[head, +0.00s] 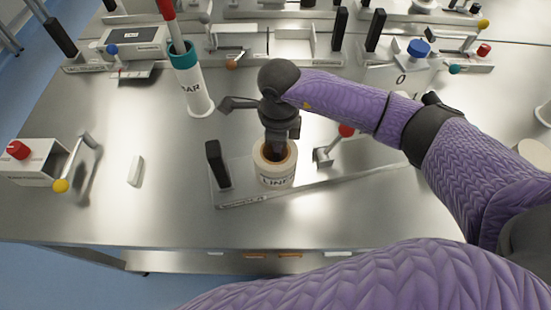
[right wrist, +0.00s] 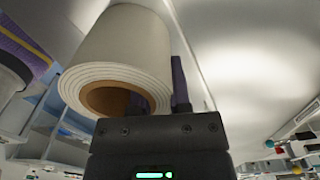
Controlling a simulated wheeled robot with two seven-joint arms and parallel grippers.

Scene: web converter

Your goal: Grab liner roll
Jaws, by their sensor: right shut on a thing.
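The liner roll (head: 276,180) is a short white roll with lettering on its side and a brown core. It stands upright at the front middle of the steel table, at a low fixture (head: 235,196) with a black upright post. My right gripper (head: 277,148) points down onto the roll from above and is shut on it; its fingertips are partly hidden at the core. In the right wrist view the roll (right wrist: 128,45) fills the upper left, its layered end and brown core facing the camera, with a dark finger beside it. My left gripper is not in view.
A white cylinder with a teal collar and red handle (head: 193,85) stands to the left behind the roll. A red-knobbed lever (head: 335,143) is close on the right. A box with a red button (head: 35,160) sits at far left. Fixtures line the back.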

